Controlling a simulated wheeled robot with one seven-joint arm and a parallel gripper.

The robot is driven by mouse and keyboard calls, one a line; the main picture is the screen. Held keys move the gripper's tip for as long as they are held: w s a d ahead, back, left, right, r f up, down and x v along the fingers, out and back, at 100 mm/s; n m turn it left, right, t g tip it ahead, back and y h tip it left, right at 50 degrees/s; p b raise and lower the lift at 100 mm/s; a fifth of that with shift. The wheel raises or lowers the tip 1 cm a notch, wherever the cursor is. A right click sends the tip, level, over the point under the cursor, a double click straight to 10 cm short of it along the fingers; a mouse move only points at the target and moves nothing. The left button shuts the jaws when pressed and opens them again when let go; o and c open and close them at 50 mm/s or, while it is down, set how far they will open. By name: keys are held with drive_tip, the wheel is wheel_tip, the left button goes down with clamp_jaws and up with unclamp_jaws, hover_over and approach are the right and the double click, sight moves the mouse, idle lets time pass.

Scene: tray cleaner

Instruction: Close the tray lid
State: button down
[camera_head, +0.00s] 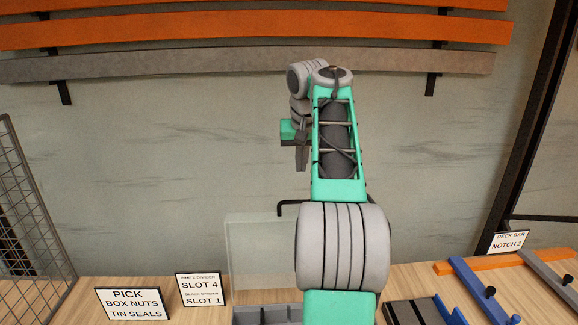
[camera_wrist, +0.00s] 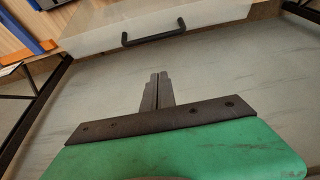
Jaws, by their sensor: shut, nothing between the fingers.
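The tray (camera_head: 268,314) is a grey box with compartments at the bottom of the head view, partly hidden by my arm. Its lid (camera_head: 258,252) is a translucent panel standing up, open, behind the tray. A black handle (camera_head: 290,204) is on the lid's top edge, partly hidden by my arm. The lid (camera_wrist: 205,18) and its handle (camera_wrist: 153,38) also show at the top of the wrist view. My gripper (camera_head: 301,160) is above the handle in the head view, apart from it. Its dark fingers (camera_wrist: 158,82) are shut and empty.
A PICK sign (camera_head: 132,303) and a SLOT sign (camera_head: 201,289) stand left of the tray. A wire mesh panel (camera_head: 30,200) is at the far left. Blue and orange bars (camera_head: 470,285) lie at the right near a NOTCH 2 sign (camera_head: 508,242). Boards (camera_head: 250,64) hang on the back wall.

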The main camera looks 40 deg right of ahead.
drive_tip(key=b+x, duration=0.8)
drive_tip(key=x, duration=0.3)
drive_tip(key=s, duration=0.1)
drive_tip(key=s+a+r+b, duration=0.1)
drive_tip(key=s+a, duration=0.1)
drive_tip(key=s, duration=0.1)
drive_tip(key=shift+r+b, duration=0.2)
drive_tip(key=shift+b, duration=0.2)
drive_tip(key=shift+w, duration=0.2)
drive_tip(key=shift+s, duration=0.1)
